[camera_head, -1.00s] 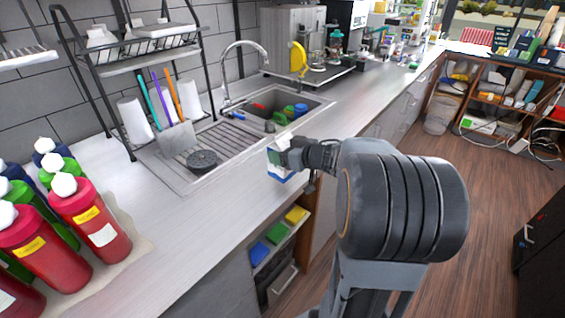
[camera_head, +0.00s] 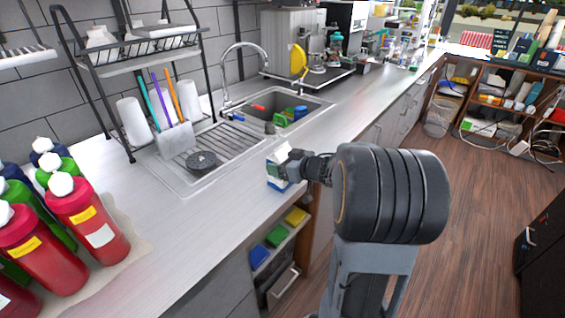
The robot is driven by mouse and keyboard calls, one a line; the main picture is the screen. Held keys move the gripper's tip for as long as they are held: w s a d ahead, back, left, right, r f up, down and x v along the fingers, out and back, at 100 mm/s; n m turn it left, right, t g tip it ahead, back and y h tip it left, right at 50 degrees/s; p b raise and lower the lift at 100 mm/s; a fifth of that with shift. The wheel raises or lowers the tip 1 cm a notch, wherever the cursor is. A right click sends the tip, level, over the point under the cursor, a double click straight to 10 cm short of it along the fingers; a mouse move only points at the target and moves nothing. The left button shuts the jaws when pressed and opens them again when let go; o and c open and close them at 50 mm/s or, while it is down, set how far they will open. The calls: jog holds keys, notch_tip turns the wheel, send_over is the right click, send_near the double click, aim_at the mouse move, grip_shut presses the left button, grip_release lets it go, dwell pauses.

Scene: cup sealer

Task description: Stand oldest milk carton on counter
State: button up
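A small milk carton (camera_head: 275,178), white with blue and green parts, is upright or nearly so at the counter's front edge, right of the drainboard. It looks to be at the countertop, but I cannot tell whether its base bears on it. My gripper (camera_head: 288,164) is at the carton's upper part, coming from the right. The gripper covers the carton's right side, and its fingertips are too small and hidden to show whether they grip it. The counter (camera_head: 215,225) is light grey and bare to the left of the carton.
The sink (camera_head: 285,108) and drainboard, with a dark round strainer (camera_head: 201,161), lie behind the carton. Red bottles (camera_head: 90,225) stand at the left. Below the counter edge is an open shelf with coloured items (camera_head: 277,236). A dish rack (camera_head: 150,60) stands at the back.

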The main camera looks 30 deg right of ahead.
jog(key=o, duration=0.3)
jog(key=shift+r, duration=0.3)
jog(key=p+v, duration=0.1)
jog(key=v, duration=1)
jog(key=w+r+m+h, duration=0.3)
jog(key=w+m+h, duration=0.1)
jog(key=h, duration=0.5)
jog(key=s+a+f+g+y, duration=0.1)
jog(key=s+a+f+g, duration=0.3)
jog(key=s+a, duration=0.3)
jog(key=s+a+f+g+y, duration=0.2)
jog(key=s+a+g, duration=0.3)
jog(key=s+a, duration=0.3)
jog(key=shift+a+f+m+g, duration=0.3)
jog(key=shift+a+f+g, duration=0.1)
jog(key=shift+f, duration=0.5)
